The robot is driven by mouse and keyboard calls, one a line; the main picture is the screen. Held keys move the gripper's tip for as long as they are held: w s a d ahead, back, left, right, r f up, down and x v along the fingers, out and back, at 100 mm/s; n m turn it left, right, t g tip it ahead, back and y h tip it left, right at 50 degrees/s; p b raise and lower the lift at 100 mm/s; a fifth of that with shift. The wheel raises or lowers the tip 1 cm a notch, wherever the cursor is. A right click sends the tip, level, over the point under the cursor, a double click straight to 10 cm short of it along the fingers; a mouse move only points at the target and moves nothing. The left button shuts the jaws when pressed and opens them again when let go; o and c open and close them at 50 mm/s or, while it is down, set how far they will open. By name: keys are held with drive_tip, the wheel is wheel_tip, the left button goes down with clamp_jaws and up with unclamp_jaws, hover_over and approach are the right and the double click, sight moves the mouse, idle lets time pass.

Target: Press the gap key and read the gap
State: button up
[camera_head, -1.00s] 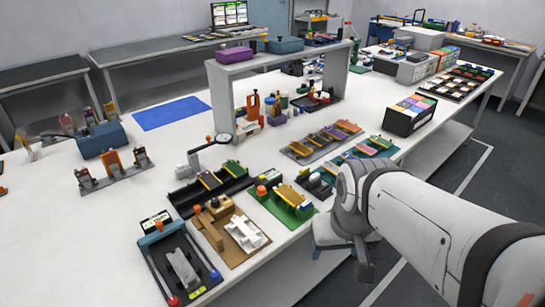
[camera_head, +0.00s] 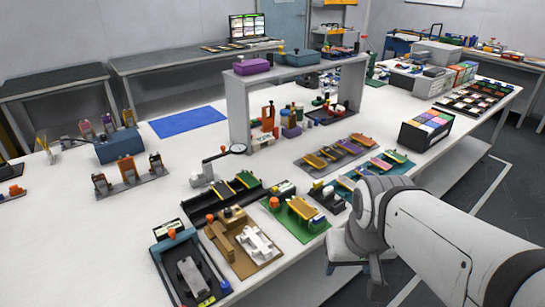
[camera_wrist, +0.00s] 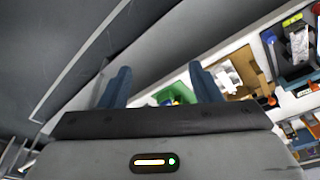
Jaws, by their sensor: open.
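A blue-framed fixture (camera_head: 188,272) stands at the near left table corner. I cannot tell which of these is the gap key, and the readouts are too small to read. My gripper (camera_wrist: 160,86) is open and empty, off the table's front edge. The wrist view shows the green fixture (camera_wrist: 177,94) beyond the fingers and the blue fixture (camera_wrist: 293,48) at upper right.
A tan fixture (camera_head: 222,243) with a white part lies between the blue and green ones. A black tray fixture (camera_head: 203,213), a dial gauge stand (camera_head: 238,149) and a grey shelf (camera_head: 238,110) stand behind.

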clamp_jaws()
idle(0.4)
idle(1.0)
